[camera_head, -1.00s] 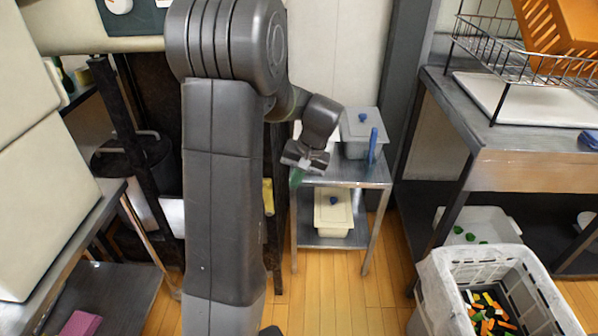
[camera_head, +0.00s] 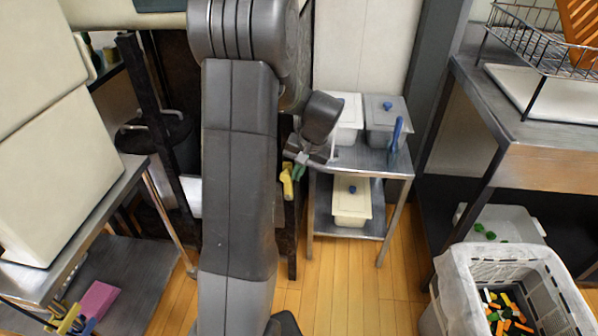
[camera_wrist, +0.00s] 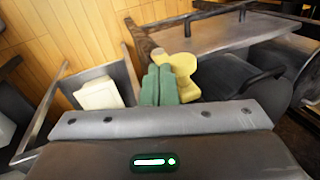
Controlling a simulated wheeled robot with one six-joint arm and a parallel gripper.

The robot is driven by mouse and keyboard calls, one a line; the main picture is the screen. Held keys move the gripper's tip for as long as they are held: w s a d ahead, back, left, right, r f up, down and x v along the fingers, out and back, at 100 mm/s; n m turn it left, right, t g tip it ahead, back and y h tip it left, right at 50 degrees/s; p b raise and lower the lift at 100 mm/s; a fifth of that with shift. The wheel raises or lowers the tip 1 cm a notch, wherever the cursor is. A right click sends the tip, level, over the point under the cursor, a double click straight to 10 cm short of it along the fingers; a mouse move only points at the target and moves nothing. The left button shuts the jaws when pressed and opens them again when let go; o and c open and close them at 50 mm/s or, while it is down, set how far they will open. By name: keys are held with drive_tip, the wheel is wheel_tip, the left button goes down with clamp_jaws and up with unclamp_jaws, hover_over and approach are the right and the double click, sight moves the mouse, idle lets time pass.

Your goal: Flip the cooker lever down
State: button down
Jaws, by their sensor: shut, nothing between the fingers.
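A yellow lever-like part (camera_head: 287,180) hangs at the edge of a dark metal frame, just left of my gripper (camera_head: 299,172) in the head view. In the wrist view the yellow part (camera_wrist: 184,70) shows just beyond and to the right of my green fingertips (camera_wrist: 159,86). The fingertips are together with nothing between them. They overlap the yellow part in the picture, and I cannot tell whether they touch it. My arm hides much of the cooker area.
A small metal shelf (camera_head: 365,160) with lidded tubs stands right of my gripper. A lined white basket (camera_head: 455,285) with coloured pieces is at the lower right. A dark round pot (camera_head: 160,135) is behind at left. The wooden floor between is clear.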

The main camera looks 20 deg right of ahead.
drive_tip(key=shift+w+a+r+g+h+p, duration=0.15)
drive_tip(key=shift+w+a+h+p, duration=0.1)
drive_tip(key=shift+a, duration=0.1)
drive_tip(key=shift+w+a+r+g+h+p, duration=0.1)
drive_tip(key=shift+a+r+g+h+p, duration=0.05)
drive_tip(key=shift+a+h+p, duration=0.15)
drive_tip(key=w+a+f+g+h+b, duration=0.7)
drive_tip(key=a+f+h, duration=0.4)
drive_tip(key=a, duration=0.3)
drive_tip(key=shift+w+f+n+h, duration=0.3)
drive_tip(key=shift+w+f+h, duration=0.1)
drive_tip(key=shift+w+h, duration=0.3)
drive_tip(key=shift+f+b, duration=0.15)
drive_tip(key=shift+b, duration=0.15)
wheel_tip(320, 180, up, 11)
drive_tip(key=p, duration=0.2)
drive_tip(key=shift+f, duration=0.2)
